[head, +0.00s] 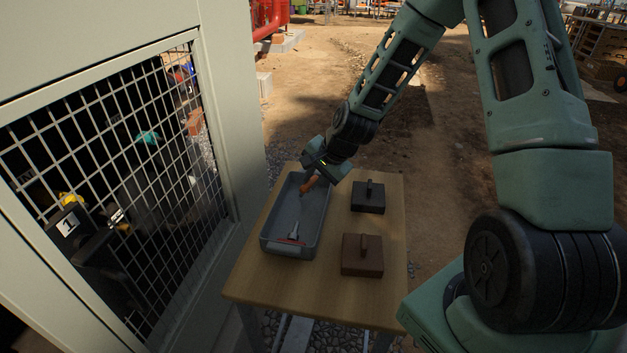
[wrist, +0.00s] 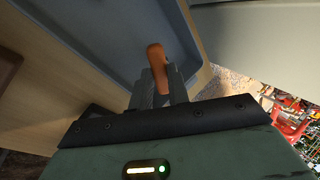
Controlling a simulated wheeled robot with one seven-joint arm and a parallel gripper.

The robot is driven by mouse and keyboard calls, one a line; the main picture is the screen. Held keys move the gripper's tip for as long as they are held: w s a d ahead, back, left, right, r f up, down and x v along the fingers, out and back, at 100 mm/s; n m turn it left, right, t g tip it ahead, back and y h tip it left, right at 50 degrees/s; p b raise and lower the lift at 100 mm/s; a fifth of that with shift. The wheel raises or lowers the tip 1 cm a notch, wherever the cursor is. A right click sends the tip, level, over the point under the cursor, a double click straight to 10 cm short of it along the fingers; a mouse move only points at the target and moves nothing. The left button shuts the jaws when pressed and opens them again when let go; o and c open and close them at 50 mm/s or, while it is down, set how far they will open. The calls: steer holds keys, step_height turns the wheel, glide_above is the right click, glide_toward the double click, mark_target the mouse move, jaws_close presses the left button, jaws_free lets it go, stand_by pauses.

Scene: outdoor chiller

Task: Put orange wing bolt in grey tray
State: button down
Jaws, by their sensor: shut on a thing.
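The grey tray (head: 266,228) lies on the left side of a small wooden table. It also fills the upper part of the wrist view (wrist: 120,40). My gripper (head: 312,181) is over the tray's far part, pointing down and left. In the wrist view my gripper (wrist: 158,85) is shut on the orange wing bolt (wrist: 157,62), which sticks out past the fingertips. The orange wing bolt (head: 308,185) also shows small in the head view, above the tray floor. Its lower end is partly hidden by the fingers.
A grey tool with a reddish edge (head: 293,232) lies in the tray's near part. A black block with a handle (head: 368,198) and a brown one (head: 362,258) stand on the table (head: 310,285) right of the tray. A mesh-fronted cabinet (head: 215,190) stands close on the left.

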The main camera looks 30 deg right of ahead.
steer(key=shift+f, duration=0.25)
steer(key=shift+f, duration=0.15)
steer(key=c, duration=1.3)
jaws_free()
steer(key=shift+c, duration=0.2)
